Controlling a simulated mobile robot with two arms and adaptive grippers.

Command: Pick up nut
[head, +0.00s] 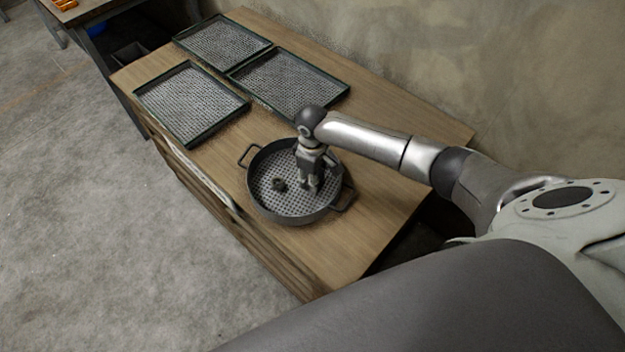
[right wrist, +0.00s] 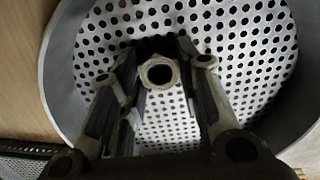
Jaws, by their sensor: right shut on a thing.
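A round dark pan (head: 254,204) with two side handles and a perforated bottom stands on the wooden cabinet. My right gripper (head: 312,187) reaches down into the pan, right of its middle. In the right wrist view, a metal nut (right wrist: 160,72) with a round hole sits between the fingertips of my right gripper (right wrist: 160,68), which is shut on it. I cannot tell whether it touches the pan bottom. A small dark nut-like piece (head: 279,185) lies in the pan left of the gripper in the head view. My left gripper is not in view.
Three shallow mesh trays lie on the cabinet top (head: 385,210) beyond the pan: a left tray (head: 190,105), a back tray (head: 222,42) and a right tray (head: 288,82). A wall (head: 430,60) rises behind. The pan's rim surrounds the gripper.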

